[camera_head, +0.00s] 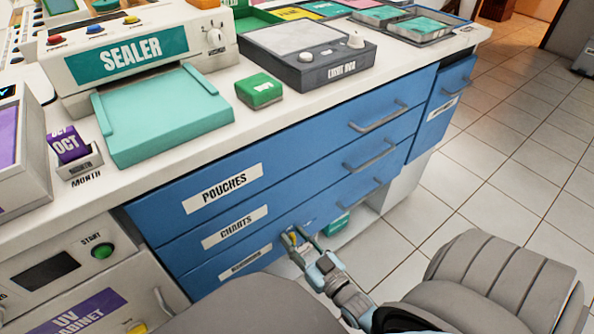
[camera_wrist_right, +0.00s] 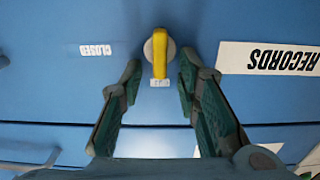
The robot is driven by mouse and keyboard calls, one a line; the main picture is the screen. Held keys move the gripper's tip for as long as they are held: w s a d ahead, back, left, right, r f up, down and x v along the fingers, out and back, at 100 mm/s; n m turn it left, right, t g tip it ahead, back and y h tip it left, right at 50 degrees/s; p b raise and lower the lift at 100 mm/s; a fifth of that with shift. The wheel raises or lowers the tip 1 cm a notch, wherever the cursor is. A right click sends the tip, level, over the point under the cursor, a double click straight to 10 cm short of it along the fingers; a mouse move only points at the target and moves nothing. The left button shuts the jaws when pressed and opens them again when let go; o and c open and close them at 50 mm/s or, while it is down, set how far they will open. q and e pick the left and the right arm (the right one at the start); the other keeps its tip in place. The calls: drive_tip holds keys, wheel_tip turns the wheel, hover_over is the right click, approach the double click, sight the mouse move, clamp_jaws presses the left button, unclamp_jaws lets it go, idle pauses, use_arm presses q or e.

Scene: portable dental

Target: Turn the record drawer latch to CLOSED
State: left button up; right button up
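The record drawer latch (camera_wrist_right: 160,52) is a yellow handle on a round pale base on the blue drawer front. In the right wrist view it points straight down at a small label (camera_wrist_right: 160,83), which is too small to read surely. A "CLOSED" label (camera_wrist_right: 96,50) sits upside down left of it. My right gripper (camera_wrist_right: 160,72) is open, one finger on each side of the handle; I cannot tell whether either touches it. In the head view my right gripper (camera_head: 294,238) is at the lowest blue drawer, largely hiding the latch. My left gripper is not in view.
The upside-down "RECORDS" label (camera_wrist_right: 270,58) is beside the latch. Above are the "CHARTS" (camera_head: 235,227) and "POUCHES" (camera_head: 222,188) drawers, with protruding handles (camera_head: 380,116). The UV cabinet (camera_head: 75,285) stands left. Tiled floor (camera_head: 500,170) is clear at right.

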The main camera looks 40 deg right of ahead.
drive_tip(key=shift+c, duration=0.6)
clamp_jaws()
